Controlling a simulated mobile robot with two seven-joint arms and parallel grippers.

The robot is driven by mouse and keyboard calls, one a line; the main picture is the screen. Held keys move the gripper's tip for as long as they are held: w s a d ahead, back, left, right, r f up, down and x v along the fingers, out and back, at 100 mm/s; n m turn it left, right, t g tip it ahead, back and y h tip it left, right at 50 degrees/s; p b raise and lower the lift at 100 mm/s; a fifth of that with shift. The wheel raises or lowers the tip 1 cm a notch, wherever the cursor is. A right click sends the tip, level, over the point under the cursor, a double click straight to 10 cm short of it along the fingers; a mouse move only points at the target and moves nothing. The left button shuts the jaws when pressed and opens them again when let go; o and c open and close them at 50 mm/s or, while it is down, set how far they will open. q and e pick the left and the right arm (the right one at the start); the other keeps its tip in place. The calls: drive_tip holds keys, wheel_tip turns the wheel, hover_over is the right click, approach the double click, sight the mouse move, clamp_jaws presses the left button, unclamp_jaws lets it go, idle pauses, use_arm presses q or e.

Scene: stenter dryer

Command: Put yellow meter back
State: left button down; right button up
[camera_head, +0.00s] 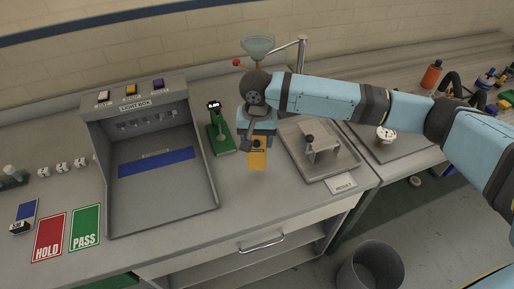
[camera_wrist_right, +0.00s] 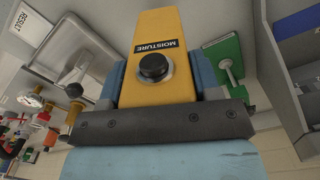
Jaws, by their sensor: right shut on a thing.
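The yellow meter (camera_head: 257,158) is held by my right gripper (camera_head: 257,140) above the counter, between the lightbox and the metal tray. In the right wrist view the meter (camera_wrist_right: 155,55) fills the middle, with a black label reading MOISTURE and a black round knob. The blue fingers of my right gripper (camera_wrist_right: 160,85) lie on either side of it, shut on it. Part of the meter is hidden behind the gripper. My left gripper is not in view.
The grey lightbox (camera_head: 205,190) stands at left, with a green stand (camera_head: 220,138) beside it. A metal tray (camera_head: 340,170) and a RESULT card (camera_head: 343,186) lie to the right. HOLD (camera_head: 48,238) and PASS (camera_head: 85,228) cards lie at far left. A bin (camera_head: 370,270) stands on the floor.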

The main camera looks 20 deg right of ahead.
sight(257, 150)
wheel_tip(257, 150, down, 4)
drive_tip(key=shift+f, duration=0.1)
idle(0.4)
drive_tip(key=o, duration=1.1)
drive_tip(key=shift+f, duration=0.1)
drive_tip(key=shift+r, duration=0.3)
wheel_tip(257, 150, up, 12)
drive_tip(key=shift+f+b, duration=0.15)
drive_tip(key=shift+b, duration=0.25)
